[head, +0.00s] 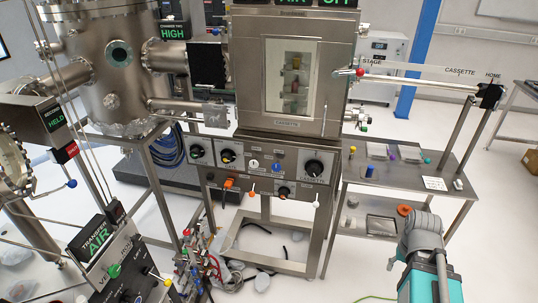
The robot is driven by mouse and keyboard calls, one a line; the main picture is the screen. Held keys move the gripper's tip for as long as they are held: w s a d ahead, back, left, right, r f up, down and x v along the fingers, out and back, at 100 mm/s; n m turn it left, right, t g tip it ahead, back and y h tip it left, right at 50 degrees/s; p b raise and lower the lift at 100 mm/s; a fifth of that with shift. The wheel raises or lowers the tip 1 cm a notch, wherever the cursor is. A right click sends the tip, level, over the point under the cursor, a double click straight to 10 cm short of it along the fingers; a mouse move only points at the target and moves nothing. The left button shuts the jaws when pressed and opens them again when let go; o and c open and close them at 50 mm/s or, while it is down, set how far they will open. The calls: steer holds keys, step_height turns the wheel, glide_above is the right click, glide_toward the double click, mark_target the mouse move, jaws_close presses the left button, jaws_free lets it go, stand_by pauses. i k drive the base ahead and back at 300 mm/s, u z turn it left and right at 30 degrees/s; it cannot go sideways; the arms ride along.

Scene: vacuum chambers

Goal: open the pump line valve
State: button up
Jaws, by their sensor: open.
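The steel chamber (328,80) with a window stands in the middle of the head view. My grey and teal arm (428,262) is at the lower right, apart from the panel. My gripper's jaws do not show.
A steel side table (395,175) stands right of the chamber, under a long transfer rod (420,82). A second control box (125,270) with a green "AIR" display is at the lower left. Hoses and cables (205,260) clutter the floor there.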

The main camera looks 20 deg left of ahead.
mark_target(254, 164)
steer(key=u, duration=0.05)
steer(key=i, duration=0.9)
steer(key=u, duration=0.4)
